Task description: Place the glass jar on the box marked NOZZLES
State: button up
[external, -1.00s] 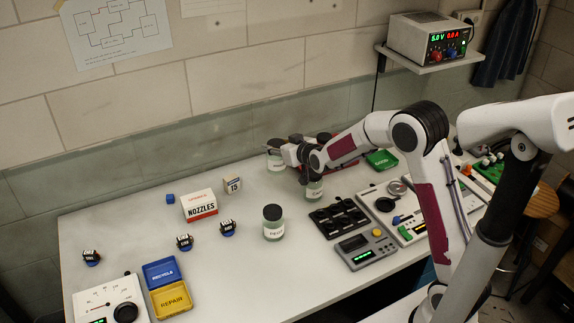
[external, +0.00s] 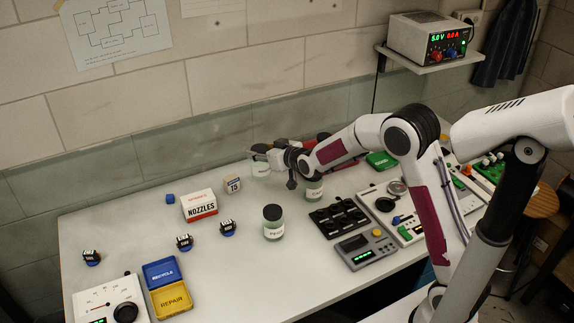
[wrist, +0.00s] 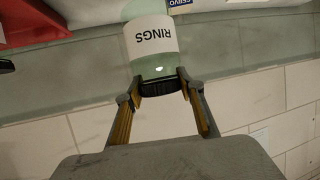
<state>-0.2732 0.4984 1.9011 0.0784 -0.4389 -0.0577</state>
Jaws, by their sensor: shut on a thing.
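A glass jar (external: 260,165) with pale green contents is in my gripper (external: 268,153) at the back of the bench. In the wrist view my gripper (wrist: 160,84) has its fingers on either side of the dark lid of the jar (wrist: 152,45), whose label reads RINGS. I cannot tell how far the jar is above the bench. The box marked NOZZLES (external: 199,206), white with a red band, stands to the left of the jar in the external view. Its top looks clear.
A small box marked 15 (external: 232,184) stands between the NOZZLES box and the held jar. Another jar (external: 273,222) stands in front, and one (external: 314,189) stands below my arm. The wall is close behind.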

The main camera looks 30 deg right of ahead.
jog(key=w+a+r+n+g+y, duration=0.1)
jog(key=a+r, duration=0.3)
jog(key=a, duration=0.7)
jog(key=w+a+r+n+g+y, duration=0.1)
jog(key=a+r+n+y, duration=0.2)
jog(key=a, duration=0.8)
jog(key=shift+a+r+n+y, duration=0.2)
jog(key=shift+r+n+y, duration=0.1)
jog(key=shift+r+y, duration=0.15)
jog(key=shift+d+f, duration=0.1)
jog(key=shift+f, duration=0.05)
dwell(0.4)
jog(key=shift+f+h, duration=0.1)
jog(key=shift+h, duration=0.15)
jog(key=shift+f, duration=2.8)
jog(key=shift+f, duration=0.1)
jog(key=shift+f, duration=2)
